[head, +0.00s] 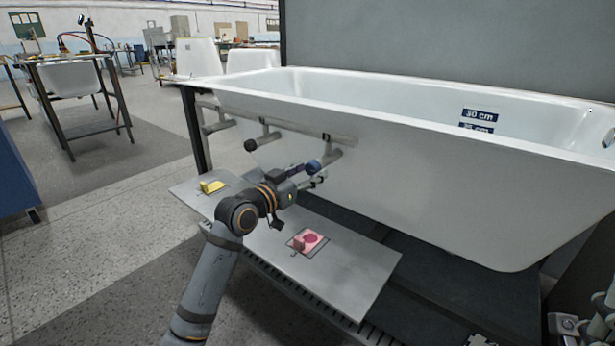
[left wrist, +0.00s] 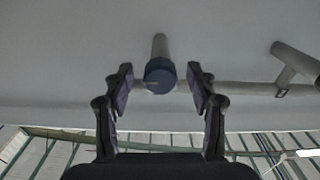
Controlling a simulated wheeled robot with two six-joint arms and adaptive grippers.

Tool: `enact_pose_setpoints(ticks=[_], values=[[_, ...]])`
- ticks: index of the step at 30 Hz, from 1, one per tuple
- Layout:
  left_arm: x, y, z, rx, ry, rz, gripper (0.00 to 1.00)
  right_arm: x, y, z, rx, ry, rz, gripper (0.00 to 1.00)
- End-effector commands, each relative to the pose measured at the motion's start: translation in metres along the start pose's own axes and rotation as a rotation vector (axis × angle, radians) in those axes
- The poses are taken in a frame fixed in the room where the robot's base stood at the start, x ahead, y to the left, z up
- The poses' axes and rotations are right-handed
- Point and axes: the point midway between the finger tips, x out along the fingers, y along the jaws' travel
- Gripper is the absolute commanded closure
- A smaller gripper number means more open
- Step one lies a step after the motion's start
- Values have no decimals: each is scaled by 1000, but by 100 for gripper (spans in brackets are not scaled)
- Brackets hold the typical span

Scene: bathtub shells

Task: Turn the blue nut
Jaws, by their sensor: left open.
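The blue nut (head: 313,165) sits on the end of a grey stub pipe under the near side of the white bathtub. My left gripper (head: 303,171) is in front of the nut. Its two fingers are open, one on each side of the nut, with a gap visible on both sides in the left wrist view (left wrist: 161,88). My left gripper partly hides the pipework behind it in the head view.
The white bathtub (head: 420,165) stands just behind the pipe. A dark cap (head: 250,145) is on another stub to the left. Below is a grey board (head: 345,268) with a yellow piece (head: 212,187) and a red piece (head: 308,241). Open floor lies to the left.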

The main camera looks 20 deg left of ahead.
Motion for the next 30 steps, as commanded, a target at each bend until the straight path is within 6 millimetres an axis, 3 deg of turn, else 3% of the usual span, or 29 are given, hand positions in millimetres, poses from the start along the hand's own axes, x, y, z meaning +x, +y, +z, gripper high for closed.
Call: enact_pose_setpoints(ticks=[4, 16, 22, 29, 30], values=[[0, 0, 0, 0, 0, -1, 44, 0, 0, 0, 0, 0, 0, 60], [0, 0, 0, 0, 0, -1, 97, 0, 0, 0, 1, 0, 1, 60], [0, 0, -4, 53, -1, 0, 97, 15, 4, -1, 5, 1, 7, 60], [0, -1, 0, 70, 0, -1, 97, 13, 4, -2, 6, 5, 9, 60], [0, -1, 0, 70, 0, -1, 64, 12, 4, -2, 6, 5, 9, 60]])
